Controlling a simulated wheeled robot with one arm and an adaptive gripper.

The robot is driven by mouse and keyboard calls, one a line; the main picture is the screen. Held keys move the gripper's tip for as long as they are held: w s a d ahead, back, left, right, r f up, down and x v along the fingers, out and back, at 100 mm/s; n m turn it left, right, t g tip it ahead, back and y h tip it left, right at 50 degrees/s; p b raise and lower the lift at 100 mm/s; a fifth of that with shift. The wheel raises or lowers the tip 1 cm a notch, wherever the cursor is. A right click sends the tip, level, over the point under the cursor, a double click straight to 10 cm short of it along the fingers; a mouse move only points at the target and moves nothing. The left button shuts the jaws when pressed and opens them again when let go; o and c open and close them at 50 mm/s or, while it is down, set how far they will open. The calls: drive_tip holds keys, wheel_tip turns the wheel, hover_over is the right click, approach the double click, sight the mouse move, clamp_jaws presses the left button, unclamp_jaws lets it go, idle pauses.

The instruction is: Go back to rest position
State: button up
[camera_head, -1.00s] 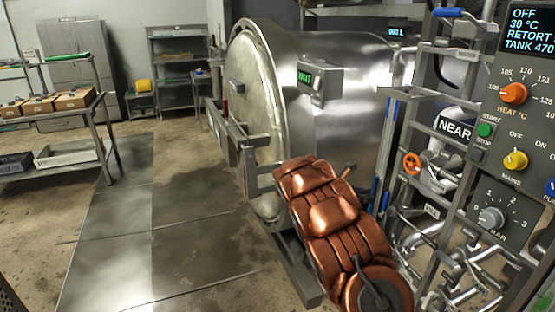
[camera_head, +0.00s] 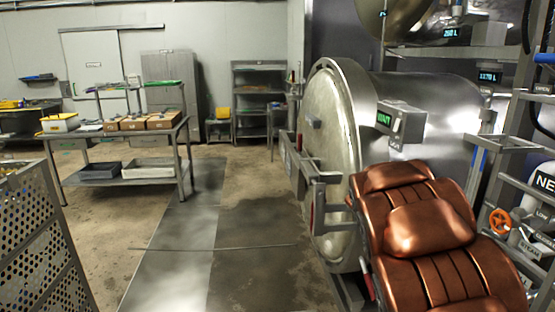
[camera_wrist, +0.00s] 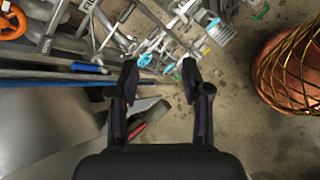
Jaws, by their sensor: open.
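My gripper (camera_wrist: 160,78) is in the wrist view, with its two dark fingers apart and nothing between them. It hangs over the concrete floor, close to pipes and rails. My copper-coloured arm fills the lower right of the head view, in front of the retort. My gripper itself does not show in that view. The retort (camera_head: 330,140) is a large steel cylinder with its round door facing left, and it looks shut. A small box on it (camera_head: 402,122) has a green display.
A pipe frame with an orange handwheel (camera_head: 500,222) stands at the right; an orange wheel (camera_wrist: 12,20) also shows in the wrist view. A perforated metal crate (camera_head: 45,240) is at the lower left. A table with boxes (camera_head: 165,132) stands further back. The middle floor (camera_head: 215,225) is clear.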

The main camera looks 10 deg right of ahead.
drive_tip(key=s+a+f+m+y, duration=0.1)
drive_tip(key=s+a+m+y, duration=0.3)
drive_tip(key=s+a, duration=0.7)
drive_tip(key=s+a+f+m+t+y, duration=0.1)
drive_tip(key=s+a+y, duration=0.4)
drive_tip(key=s+a, duration=0.7)
drive_tip(key=a+f+m, duration=0.1)
drive_tip(key=a+m, duration=0.1)
drive_tip(key=a, duration=0.4)
drive_tip(key=shift+s+m, duration=0.3)
drive_tip(key=shift+m, duration=0.1)
drive_tip(key=shift+d+f, duration=0.1)
drive_tip(key=shift+d, duration=0.05)
